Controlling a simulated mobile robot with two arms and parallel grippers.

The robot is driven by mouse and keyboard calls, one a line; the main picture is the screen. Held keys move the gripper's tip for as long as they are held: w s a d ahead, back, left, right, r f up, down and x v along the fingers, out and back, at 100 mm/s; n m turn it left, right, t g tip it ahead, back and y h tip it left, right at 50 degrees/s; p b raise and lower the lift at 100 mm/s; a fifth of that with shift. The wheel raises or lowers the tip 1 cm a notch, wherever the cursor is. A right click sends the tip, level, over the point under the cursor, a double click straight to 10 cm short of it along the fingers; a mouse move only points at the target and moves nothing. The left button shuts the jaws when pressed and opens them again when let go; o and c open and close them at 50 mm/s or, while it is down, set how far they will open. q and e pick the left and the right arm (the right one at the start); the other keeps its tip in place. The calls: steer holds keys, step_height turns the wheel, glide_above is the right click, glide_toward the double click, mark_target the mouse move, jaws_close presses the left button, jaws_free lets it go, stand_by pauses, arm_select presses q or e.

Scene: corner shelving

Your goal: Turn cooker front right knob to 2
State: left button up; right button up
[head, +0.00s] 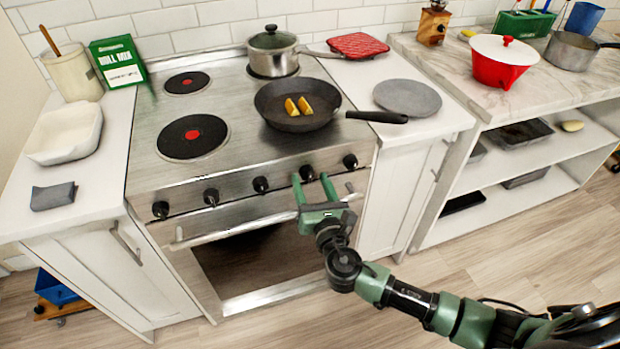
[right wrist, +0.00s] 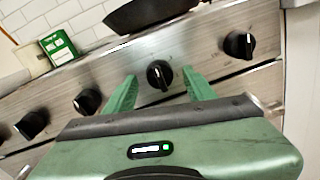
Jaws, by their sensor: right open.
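The cooker (head: 150,140) has a row of several black knobs along its steel front. My right gripper (head: 311,178) is open, with its green fingers on either side of the second knob from the right (head: 307,173). In the right wrist view this knob (right wrist: 160,74) sits between the two fingertips (right wrist: 159,76), with a gap visible on each side. The pale mark on it points roughly upward; I cannot read any numbers. The rightmost knob (head: 350,161) is free, and also shows in the right wrist view (right wrist: 238,44). My left gripper is not in view.
A black pan (head: 275,112) with yellow wedges stands on the front right of the hob, its handle reaching over the right counter. A lidded pot (head: 272,60) is behind it. The oven handle (head: 230,232) runs below the knobs. Both left burners (head: 193,150) are bare.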

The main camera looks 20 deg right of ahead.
steer(key=shift+w, duration=0.4)
jaws_close()
